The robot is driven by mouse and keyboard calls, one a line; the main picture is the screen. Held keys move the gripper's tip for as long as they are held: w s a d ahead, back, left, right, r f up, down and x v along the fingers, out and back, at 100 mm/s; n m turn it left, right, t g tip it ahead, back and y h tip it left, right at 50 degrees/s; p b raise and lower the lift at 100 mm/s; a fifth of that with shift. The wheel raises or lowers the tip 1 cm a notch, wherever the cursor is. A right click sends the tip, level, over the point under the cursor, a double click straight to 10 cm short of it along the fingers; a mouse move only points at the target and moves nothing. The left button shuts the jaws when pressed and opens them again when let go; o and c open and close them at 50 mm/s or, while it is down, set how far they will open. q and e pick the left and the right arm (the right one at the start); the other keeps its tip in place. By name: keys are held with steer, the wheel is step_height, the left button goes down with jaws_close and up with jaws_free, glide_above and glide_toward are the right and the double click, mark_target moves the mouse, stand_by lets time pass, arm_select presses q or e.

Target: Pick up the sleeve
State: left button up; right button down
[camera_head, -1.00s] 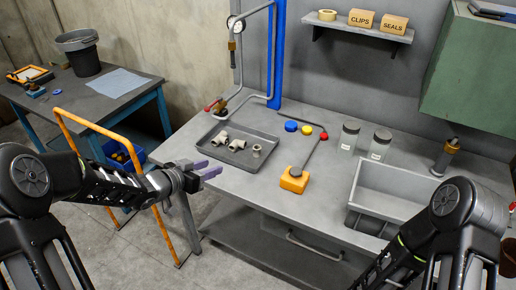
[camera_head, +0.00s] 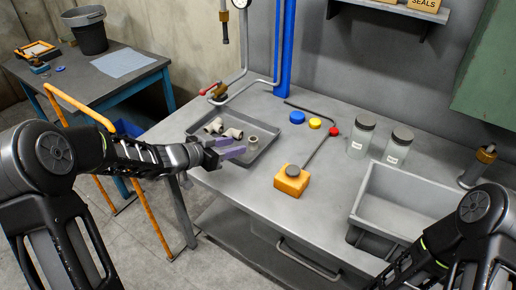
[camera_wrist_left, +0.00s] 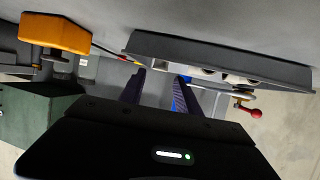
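A short grey-beige hollow cylinder, which looks like the sleeve (camera_head: 253,143), stands upright in the grey tray (camera_head: 263,157) on the workbench. Other pipe fittings (camera_head: 222,129) lie to its left in the same tray. My left gripper (camera_head: 238,147) is open and empty, with its purple fingers over the tray's near left side, just left of the sleeve in the picture. In the left wrist view the two fingers (camera_wrist_left: 159,88) are apart with nothing between them, and the tray (camera_wrist_left: 215,50) is ahead of them. The fittings there are mostly hidden by the tray wall. My right gripper is out of view.
An orange block (camera_head: 292,181) with a dark knob stands right of the tray. Two glass jars (camera_head: 361,136) and a grey bin (camera_head: 405,195) are further right. A red-handled valve pipe (camera_head: 218,92) rises behind the tray.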

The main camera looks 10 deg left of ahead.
mark_target(250, 144)
arm_select(q)
steer(key=shift+w+f, duration=0.1)
steer(key=shift+f, duration=0.35)
steer(key=shift+d, duration=0.1)
steer(key=shift+x, duration=1.25)
steer(key=shift+b+x, duration=0.35)
steer(key=shift+x, duration=2.3)
steer(key=shift+c, duration=0.5)
jaws_close()
